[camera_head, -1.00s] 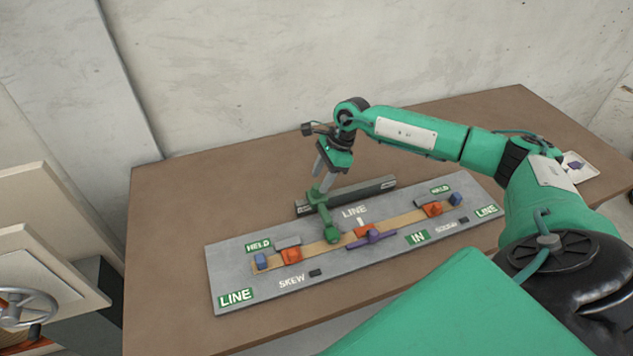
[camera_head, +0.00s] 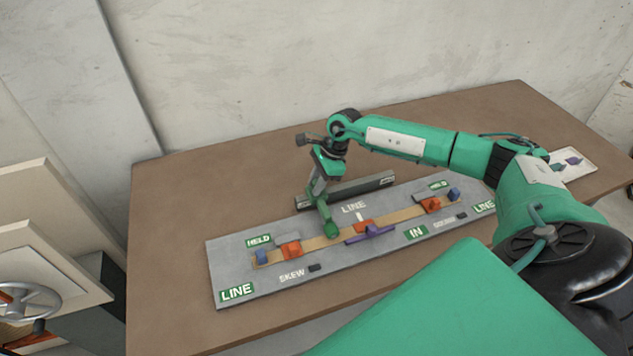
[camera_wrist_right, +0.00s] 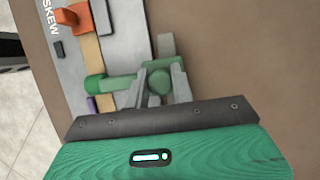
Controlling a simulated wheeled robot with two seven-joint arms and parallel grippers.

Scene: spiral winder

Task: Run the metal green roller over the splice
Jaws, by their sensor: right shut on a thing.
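The green roller (camera_head: 329,222) is held by my right gripper (camera_head: 319,188), which is shut on its handle. The roller's head is at the tan strip (camera_head: 312,242) on the grey board, left of the middle orange piece; I cannot tell if it presses on the strip. In the right wrist view the roller (camera_wrist_right: 115,83) lies across the picture between the fingers of the right gripper (camera_wrist_right: 163,88), its head over the strip (camera_wrist_right: 91,50). A purple piece (camera_head: 371,232) lies by the strip's middle. My left gripper is not in view.
The grey board (camera_head: 225,262) carries orange clamps (camera_head: 290,249) (camera_head: 431,205) and blue blocks (camera_head: 262,257) (camera_head: 454,194) near the strip's ends. A dark grey bar (camera_head: 360,188) stands behind. A white tray (camera_head: 583,165) is at the far right. The brown table's left part (camera_head: 165,230) is clear.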

